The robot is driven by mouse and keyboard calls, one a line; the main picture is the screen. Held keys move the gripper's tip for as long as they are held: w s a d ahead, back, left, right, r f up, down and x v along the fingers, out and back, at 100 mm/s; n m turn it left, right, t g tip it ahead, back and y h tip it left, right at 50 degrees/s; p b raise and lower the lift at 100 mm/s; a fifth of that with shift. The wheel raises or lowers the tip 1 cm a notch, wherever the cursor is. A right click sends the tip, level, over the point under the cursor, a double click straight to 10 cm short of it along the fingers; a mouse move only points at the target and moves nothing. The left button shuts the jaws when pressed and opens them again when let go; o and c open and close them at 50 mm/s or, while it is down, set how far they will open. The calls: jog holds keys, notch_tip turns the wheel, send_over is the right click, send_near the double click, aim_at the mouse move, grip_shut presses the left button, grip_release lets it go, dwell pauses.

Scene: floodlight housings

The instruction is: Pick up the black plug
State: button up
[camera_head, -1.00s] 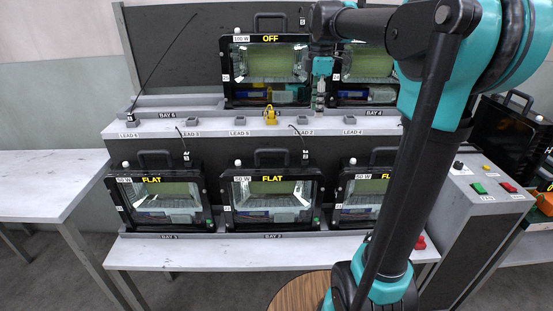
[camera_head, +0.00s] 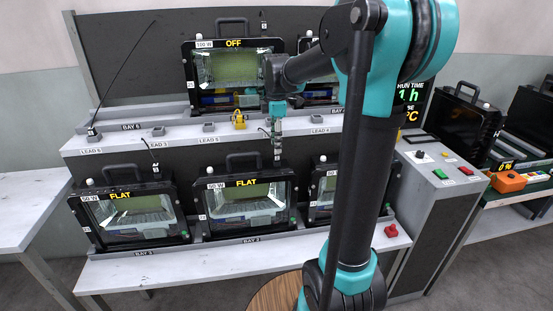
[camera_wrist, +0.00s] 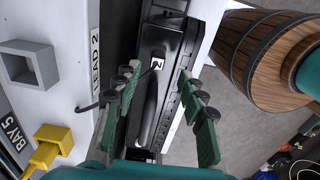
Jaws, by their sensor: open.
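My gripper (camera_wrist: 160,105) is open, its green-padded fingers spread with nothing seen between the pads. In the head view my gripper (camera_head: 277,156) points down at the front edge of the upper shelf, by the LEAD 2 spot. A white tag with a dark mark, seemingly on the black plug (camera_wrist: 157,64), shows beyond and between the fingertips in the wrist view. The plug's outline is hard to tell against the black housing behind it. A thin dark cable curves from the LEAD 2 side to the left finger. In the head view my gripper hides this plug.
Below stands the BAY 2 floodlight housing (camera_head: 245,206) with its raised handle. A yellow part (camera_head: 239,120) sits on the upper shelf (camera_head: 100,146). Another tagged plug (camera_head: 155,169) hangs at the left. A wooden barrel-like stool (camera_wrist: 255,50) is at the right in the wrist view.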

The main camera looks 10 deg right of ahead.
aim_at(277, 159)
jog(key=shift+w+d+f, duration=0.1)
jog(key=shift+w+f, duration=0.05)
jog(key=shift+f, duration=1.2)
jog(key=shift+w+d+f, duration=0.1)
jog(key=shift+f, duration=1.25)
grip_shut()
